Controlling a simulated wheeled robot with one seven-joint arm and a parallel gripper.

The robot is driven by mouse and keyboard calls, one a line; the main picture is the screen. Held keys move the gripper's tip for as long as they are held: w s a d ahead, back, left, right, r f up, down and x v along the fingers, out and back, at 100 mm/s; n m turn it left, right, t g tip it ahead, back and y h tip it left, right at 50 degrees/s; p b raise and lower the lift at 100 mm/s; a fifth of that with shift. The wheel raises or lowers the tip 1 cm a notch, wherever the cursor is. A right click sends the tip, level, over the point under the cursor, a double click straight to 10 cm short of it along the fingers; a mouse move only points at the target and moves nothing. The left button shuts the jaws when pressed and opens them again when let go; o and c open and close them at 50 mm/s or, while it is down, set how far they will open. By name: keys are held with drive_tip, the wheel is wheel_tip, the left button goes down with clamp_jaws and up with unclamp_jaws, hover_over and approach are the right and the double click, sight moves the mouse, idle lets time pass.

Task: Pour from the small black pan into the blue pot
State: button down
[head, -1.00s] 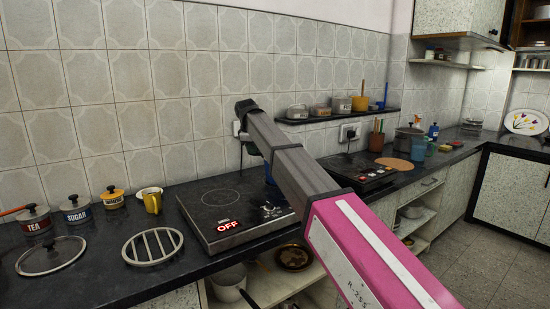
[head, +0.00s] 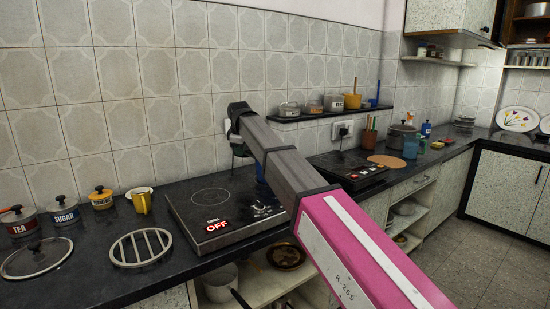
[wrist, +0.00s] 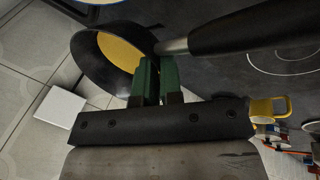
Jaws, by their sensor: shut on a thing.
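My gripper (wrist: 158,72) has green fingers, shut on the small black pan by its handle (wrist: 240,27), near the bowl. The pan (wrist: 84,60) is tilted in the wrist view, with yellow showing inside; I cannot tell if that is contents or lining. In the head view my gripper (head: 239,148) is partly behind my arm, near the wall above the cooktop, and the pan is hidden. The blue pot (head: 262,170) shows only as a blue patch on the cooktop, mostly hidden by my arm. A curved blue rim is cut off at the top edge of the wrist view.
The black cooktop (head: 215,208) reads OFF. Left of it are a round metal rack (head: 139,247), a glass lid (head: 37,258), a yellow cup (head: 141,201) and labelled jars (head: 64,212). A tiled wall is close behind. A second cooktop (head: 345,170) is farther right.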

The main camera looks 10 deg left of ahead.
drive_tip(key=shift+d+r+y, duration=1.2)
drive_tip(key=shift+r, duration=0.1)
drive_tip(key=shift+w+d+r+m+y+p, duration=0.1)
drive_tip(key=shift+d+r+m+y+p, duration=0.1)
drive_tip(key=shift+d+y, duration=0.4)
drive_tip(key=shift+d+r+m+y+p, duration=0.15)
drive_tip(key=shift+d+r+y, duration=0.1)
drive_tip(key=shift+d+y, duration=0.35)
drive_tip(key=shift+w+d+r+m+y+p, duration=0.1)
drive_tip(key=shift+d+r+m+y+p, duration=0.1)
drive_tip(key=shift+d+y, duration=0.4)
drive_tip(key=shift+d+f+y+p, duration=0.4)
drive_tip(key=shift+d+f+y, duration=0.1)
drive_tip(key=shift+y, duration=0.2)
drive_tip(key=shift+d+r+m+y, duration=0.25)
drive_tip(key=shift+d+r+y, duration=0.05)
drive_tip(key=shift+y, duration=0.5)
idle(0.8)
drive_tip(key=shift+d+r+m+y+p, duration=0.15)
drive_tip(key=shift+d+r+y+p, duration=0.1)
drive_tip(key=shift+r+y, duration=0.3)
drive_tip(key=shift+d+r+m+y+p, duration=0.1)
drive_tip(key=shift+d+r+y+p, duration=0.1)
drive_tip(key=shift+r+y, duration=0.35)
drive_tip(key=shift+d+r+m+y+p, duration=0.15)
drive_tip(key=shift+r+y+p, duration=0.2)
drive_tip(key=shift+r, duration=0.3)
idle(0.9)
